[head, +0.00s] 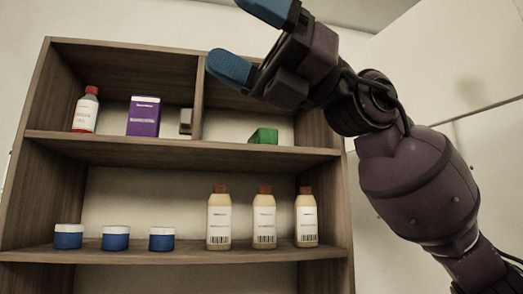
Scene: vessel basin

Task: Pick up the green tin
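The green tin (263,136) is a small green block-like thing on the upper shelf, in the right compartment, right of the vertical divider. My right gripper (248,40) comes in from the right and is raised in front of the top of the shelf unit, above the tin in the picture. Its two blue fingertips are wide apart, with nothing between them. My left gripper is not in the head view.
The wooden shelf unit (180,152) has a divider (198,100). Upper left compartment: a red-capped white bottle (86,112), a purple box (144,118), a small grey thing (186,122). Lower shelf: blue jars (115,239) with white lids and beige bottles (263,220).

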